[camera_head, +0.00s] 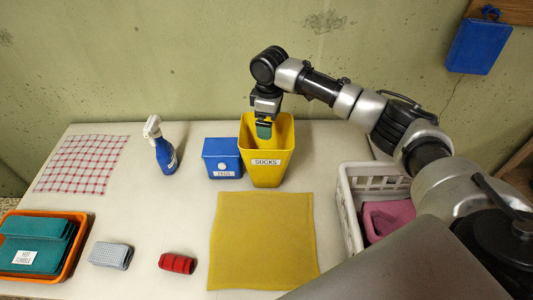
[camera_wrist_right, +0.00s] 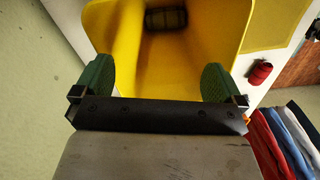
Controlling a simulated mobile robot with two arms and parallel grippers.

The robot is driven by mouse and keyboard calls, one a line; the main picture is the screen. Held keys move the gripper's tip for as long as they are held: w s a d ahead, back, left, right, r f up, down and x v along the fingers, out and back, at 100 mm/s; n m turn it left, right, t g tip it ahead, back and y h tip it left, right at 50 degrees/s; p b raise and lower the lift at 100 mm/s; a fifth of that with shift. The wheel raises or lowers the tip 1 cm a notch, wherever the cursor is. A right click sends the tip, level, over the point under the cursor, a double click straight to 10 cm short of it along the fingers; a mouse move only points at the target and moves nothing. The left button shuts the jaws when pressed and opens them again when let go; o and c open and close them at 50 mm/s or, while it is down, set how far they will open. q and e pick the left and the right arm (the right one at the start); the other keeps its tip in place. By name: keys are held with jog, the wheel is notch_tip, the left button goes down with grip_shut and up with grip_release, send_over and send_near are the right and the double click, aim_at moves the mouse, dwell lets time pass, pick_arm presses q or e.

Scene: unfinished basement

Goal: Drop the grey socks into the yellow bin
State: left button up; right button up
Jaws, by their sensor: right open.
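The yellow bin (camera_head: 267,168), labelled SOCKS, stands at the back middle of the table. My right gripper (camera_head: 264,130) points down at its mouth; in the right wrist view its green-padded fingers (camera_wrist_right: 158,84) are wide apart with nothing between them. A dark, banded roll (camera_wrist_right: 166,18) lies inside the bin, apart from the fingers; it looks like rolled socks, but its colour is hard to tell in shadow. A light grey, speckled roll (camera_head: 110,255) lies on the table at front left. My left gripper is in neither view.
A red roll (camera_head: 177,263) lies near a yellow mat (camera_head: 263,240). A blue box (camera_head: 222,158) stands beside the bin, a spray bottle (camera_head: 161,146) further left. An orange tray (camera_head: 72,259) holds teal cloths. A white basket (camera_head: 347,205) holds pink cloth. A checked cloth (camera_head: 82,163) lies back left.

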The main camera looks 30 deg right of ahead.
notch_tip(320, 180, up, 9)
jog(key=b, duration=0.1)
jog(key=shift+r, duration=0.1)
dwell(0.4)
